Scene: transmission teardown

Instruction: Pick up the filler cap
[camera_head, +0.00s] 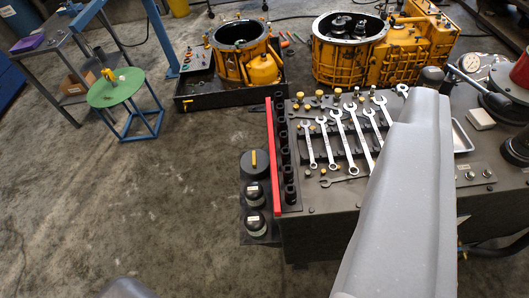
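I cannot tell for certain which thing is the filler cap. A black round piece with a yellow bar across its top (254,164) sits at the left side of the dark workbench (310,225), above two black round jars (255,208). A small yellow and white item (109,76) stands on a green round-topped stool (122,92) at the upper left. My gripper is not in view. A large smooth grey part, probably my own arm, covers the right of the bench and hides what is behind it.
Several wrenches (331,143) and a red bar (273,157) lie on the bench. Yellow housings (237,62) (345,64) stand behind it, one in a black tray (208,102). A grey cart (50,50) stands far left.

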